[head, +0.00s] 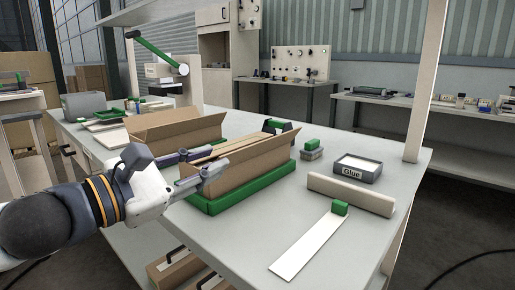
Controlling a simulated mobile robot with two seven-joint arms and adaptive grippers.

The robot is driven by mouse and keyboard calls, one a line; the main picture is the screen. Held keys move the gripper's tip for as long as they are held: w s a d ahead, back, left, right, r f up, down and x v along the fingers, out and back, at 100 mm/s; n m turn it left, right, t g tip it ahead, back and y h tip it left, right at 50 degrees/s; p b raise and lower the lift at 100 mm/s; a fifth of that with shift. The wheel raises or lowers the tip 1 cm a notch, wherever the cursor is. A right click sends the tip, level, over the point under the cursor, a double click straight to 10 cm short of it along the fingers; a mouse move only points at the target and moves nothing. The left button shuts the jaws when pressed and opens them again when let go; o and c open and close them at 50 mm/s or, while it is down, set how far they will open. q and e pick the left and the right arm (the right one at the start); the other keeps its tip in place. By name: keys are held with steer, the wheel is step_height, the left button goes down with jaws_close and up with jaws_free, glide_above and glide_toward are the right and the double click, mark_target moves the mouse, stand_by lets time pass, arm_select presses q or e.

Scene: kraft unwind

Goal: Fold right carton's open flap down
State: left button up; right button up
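The right carton (255,172) is a long brown box standing in a green tray (213,207) on the grey bench. Brown panels (232,149) show along its top; which of them is the open flap is hard to tell. The left carton (175,131) stands behind it to the left, with a raised flap along its far side. My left gripper (207,158) comes in from the left at the near-left end of the right carton. Its two fingers are spread apart, one by the top and one by the near wall. Contact is unclear. My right gripper is out of view.
A grey glue box (358,170), a green-topped brush (312,150), a pale bar (350,194) and a white strip with a green block (308,246) lie right of the carton. A green-handled press (160,62) stands behind. The bench front is clear.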

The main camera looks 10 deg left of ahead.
mark_target(247, 148)
arm_select(q)
steer(key=p+x, duration=0.1)
steer(key=x, duration=0.9)
jaws_close()
